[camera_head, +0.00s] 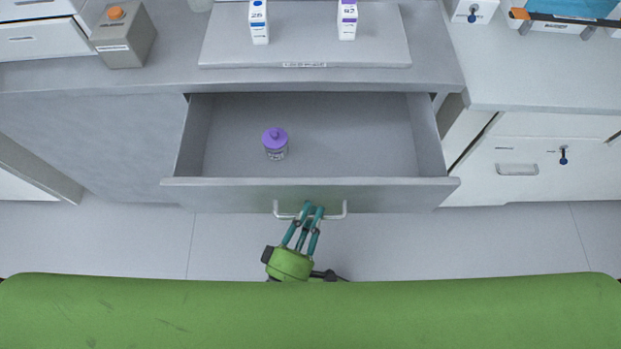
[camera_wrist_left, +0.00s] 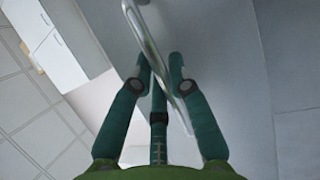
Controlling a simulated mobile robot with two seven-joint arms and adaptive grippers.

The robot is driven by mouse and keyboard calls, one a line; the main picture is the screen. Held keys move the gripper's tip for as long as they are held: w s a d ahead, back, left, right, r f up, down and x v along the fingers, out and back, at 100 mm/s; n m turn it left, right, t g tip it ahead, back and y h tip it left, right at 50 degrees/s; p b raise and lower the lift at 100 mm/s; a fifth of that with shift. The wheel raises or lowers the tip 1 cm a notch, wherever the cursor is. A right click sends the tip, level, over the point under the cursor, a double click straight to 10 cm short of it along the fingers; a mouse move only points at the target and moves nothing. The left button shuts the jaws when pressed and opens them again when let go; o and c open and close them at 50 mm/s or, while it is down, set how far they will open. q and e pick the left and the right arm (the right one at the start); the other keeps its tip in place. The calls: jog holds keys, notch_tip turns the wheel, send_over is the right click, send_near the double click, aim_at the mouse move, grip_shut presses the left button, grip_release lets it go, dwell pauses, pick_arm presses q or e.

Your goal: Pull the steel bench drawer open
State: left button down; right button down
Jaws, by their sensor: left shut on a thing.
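The steel bench drawer (camera_head: 310,182) is pulled out from under the bench, its inside showing in the head view. A bar handle (camera_head: 336,215) runs along its front; it also shows in the left wrist view as a shiny bar (camera_wrist_left: 148,45). My left gripper (camera_head: 310,209) is shut on the handle near its middle. In the left wrist view, its green fingers (camera_wrist_left: 162,65) close around the bar. A small jar with a purple lid (camera_head: 275,142) stands inside the drawer, left of its middle. My right gripper does not show.
The bench top (camera_head: 120,82) carries a grey container with an orange cap (camera_head: 124,38) and a raised board (camera_head: 300,50) with two small labelled boxes. White cabinets with a handle (camera_head: 517,169) stand at the right. The floor (camera_head: 380,245) before the drawer looks clear.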

pick_arm(q)
jog(key=shift+s, duration=2.4)
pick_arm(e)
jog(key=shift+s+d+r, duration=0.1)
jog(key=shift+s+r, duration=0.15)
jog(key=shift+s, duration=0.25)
pick_arm(q)
jog(key=c, duration=1.4)
grip_release()
jog(key=v, duration=1.2)
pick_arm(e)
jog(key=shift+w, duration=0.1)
